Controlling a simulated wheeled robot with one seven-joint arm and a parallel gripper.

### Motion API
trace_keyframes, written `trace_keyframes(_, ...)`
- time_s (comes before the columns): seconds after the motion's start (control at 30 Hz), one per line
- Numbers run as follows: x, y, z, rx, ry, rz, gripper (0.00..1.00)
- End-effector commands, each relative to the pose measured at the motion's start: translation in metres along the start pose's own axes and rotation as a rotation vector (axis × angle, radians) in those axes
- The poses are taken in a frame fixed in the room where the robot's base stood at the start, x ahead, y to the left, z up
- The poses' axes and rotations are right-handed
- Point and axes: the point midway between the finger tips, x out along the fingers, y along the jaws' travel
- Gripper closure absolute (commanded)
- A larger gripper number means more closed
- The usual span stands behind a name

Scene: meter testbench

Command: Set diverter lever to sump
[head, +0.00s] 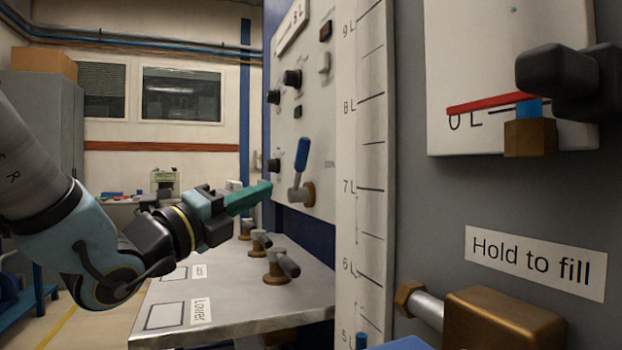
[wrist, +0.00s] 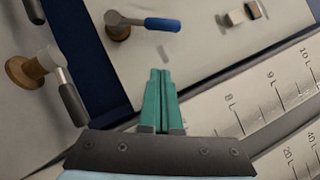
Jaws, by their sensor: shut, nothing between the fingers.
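The diverter lever (head: 300,168) has a blue handle and a brass base on the light control panel. In the head view its handle points up, leaning slightly right. It also shows in the wrist view (wrist: 150,24), ahead of the fingertips and apart from them. My gripper (head: 268,186) has green fingers that are shut and empty, to the left of the lever in the head view. In the wrist view the closed fingers (wrist: 158,75) point toward the panel. I cannot read a sump label in either view.
Below the panel is a bench (head: 240,308) with several grey-handled brass valves (head: 277,268). A scale column (head: 362,130) stands right of the panel. A "Hold to fill" label (head: 535,262) and a brass block (head: 505,325) are at the right. Dark knobs (head: 293,78) sit on the panel.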

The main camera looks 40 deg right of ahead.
Motion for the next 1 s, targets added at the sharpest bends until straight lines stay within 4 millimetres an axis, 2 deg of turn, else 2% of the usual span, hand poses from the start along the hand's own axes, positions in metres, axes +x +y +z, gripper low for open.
trace_keyframes(0.47,0.006,-0.003,0.002,-0.003,0.002,0.004,1.0)
trace_keyframes(0.9,0.028,-0.005,0.003,-0.003,0.002,0.006,1.0)
trace_keyframes(1.0,0.045,-0.005,0.003,-0.003,0.003,0.005,1.0)
